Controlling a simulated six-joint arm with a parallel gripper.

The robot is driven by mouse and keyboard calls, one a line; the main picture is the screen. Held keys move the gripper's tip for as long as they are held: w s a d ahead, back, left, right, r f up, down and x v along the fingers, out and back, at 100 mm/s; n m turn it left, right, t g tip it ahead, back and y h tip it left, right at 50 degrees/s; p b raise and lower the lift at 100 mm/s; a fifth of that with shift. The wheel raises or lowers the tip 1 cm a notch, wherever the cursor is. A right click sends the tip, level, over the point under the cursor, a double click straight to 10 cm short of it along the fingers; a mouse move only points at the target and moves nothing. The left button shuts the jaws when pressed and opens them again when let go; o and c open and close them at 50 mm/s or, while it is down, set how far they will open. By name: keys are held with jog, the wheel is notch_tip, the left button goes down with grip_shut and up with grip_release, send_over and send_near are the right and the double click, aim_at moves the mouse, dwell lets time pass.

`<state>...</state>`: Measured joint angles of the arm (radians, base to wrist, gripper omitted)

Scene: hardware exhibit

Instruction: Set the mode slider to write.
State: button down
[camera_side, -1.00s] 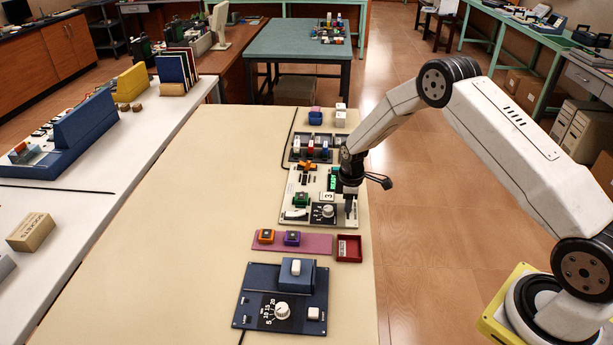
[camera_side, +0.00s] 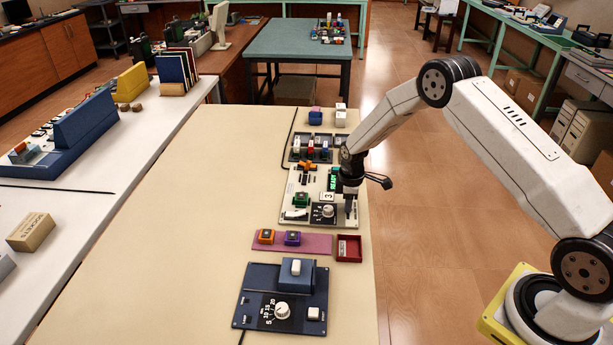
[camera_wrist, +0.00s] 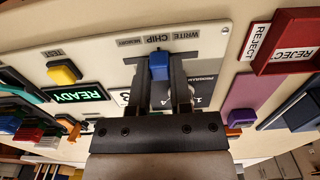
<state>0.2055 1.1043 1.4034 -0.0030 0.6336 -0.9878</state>
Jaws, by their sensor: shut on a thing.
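The blue knob of the mode slider (camera_wrist: 158,68) stands up from a cream panel (camera_wrist: 216,48) in the wrist view. My gripper (camera_wrist: 159,60) has one black finger on each side of the knob and is shut on it. Above the slider, upside-down labels read WRITE on the right and CHIP MEMORY on the left. The fingers hide part of the slot, so I cannot tell exactly where the knob sits along it. In the side view my gripper (camera_side: 350,212) reaches down to the panel's right edge, and the knob is hidden there.
A green READY display (camera_wrist: 80,95) and a yellow TEST button (camera_wrist: 65,72) are on the panel. A red REJECT tray (camera_wrist: 262,55) stands beside it. In the side view a white dial (camera_side: 327,211) is close left of my fingers, and a blue console (camera_side: 255,280) stands nearer the camera.

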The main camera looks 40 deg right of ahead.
jog(key=shift+a, duration=0.1)
jog(key=shift+s+a, duration=0.95)
jog(key=c, duration=0.5)
grip_release()
jog(key=shift+r, duration=0.1)
jog(key=shift+r, duration=3.85)
jog(key=shift+s, duration=0.1)
